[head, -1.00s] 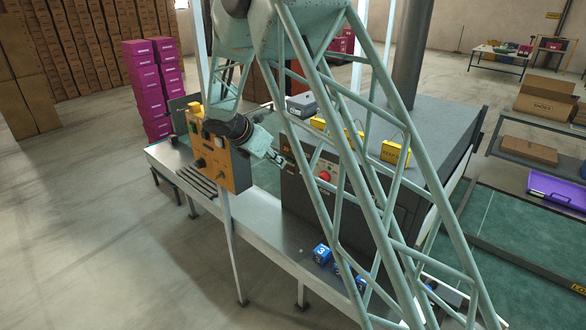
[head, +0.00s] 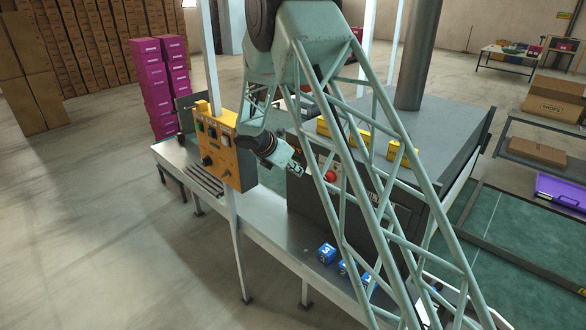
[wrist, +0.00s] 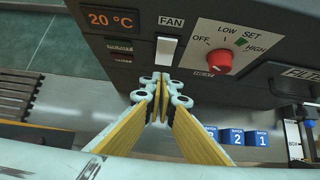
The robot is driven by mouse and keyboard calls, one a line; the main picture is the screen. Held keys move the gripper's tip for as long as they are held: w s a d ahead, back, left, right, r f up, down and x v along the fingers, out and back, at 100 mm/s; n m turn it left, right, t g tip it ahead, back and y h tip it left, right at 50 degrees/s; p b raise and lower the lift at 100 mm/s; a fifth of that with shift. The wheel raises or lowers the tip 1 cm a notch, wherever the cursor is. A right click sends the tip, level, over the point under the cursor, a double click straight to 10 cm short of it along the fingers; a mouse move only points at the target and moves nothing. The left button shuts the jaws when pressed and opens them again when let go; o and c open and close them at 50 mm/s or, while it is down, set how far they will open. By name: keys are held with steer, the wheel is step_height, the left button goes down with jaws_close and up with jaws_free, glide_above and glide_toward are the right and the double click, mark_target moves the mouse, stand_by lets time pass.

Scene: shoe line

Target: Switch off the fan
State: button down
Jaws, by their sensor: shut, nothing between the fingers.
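The dark oven's front panel has a white rocker switch labelled FAN (wrist: 165,50) in the wrist view, between a 20 °C display (wrist: 112,19) and a red knob (wrist: 218,62). The frames do not clearly show which way the rocker is tipped. My gripper (wrist: 158,84) is shut and empty, its tips just below the switch in the picture. Whether they touch the panel I cannot tell. In the head view my gripper (head: 298,169) is at the oven's front, left of the red knob; the switch is not distinguishable there.
Blue numbered cubes (head: 327,253) sit on the bench at right. Yellow blocks (head: 357,137) lie on the oven top (head: 440,125). My lattice arm hides part of the oven.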

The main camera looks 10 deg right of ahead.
mark_target(308, 171)
steer(key=shift+w+d+f, duration=0.15)
steer(key=shift+w+d, duration=0.45)
steer(key=shift+d, duration=0.2)
steer(key=shift+w+d+f, duration=0.1)
steer(key=shift+w+d, duration=0.5)
steer(key=shift+d, duration=0.15)
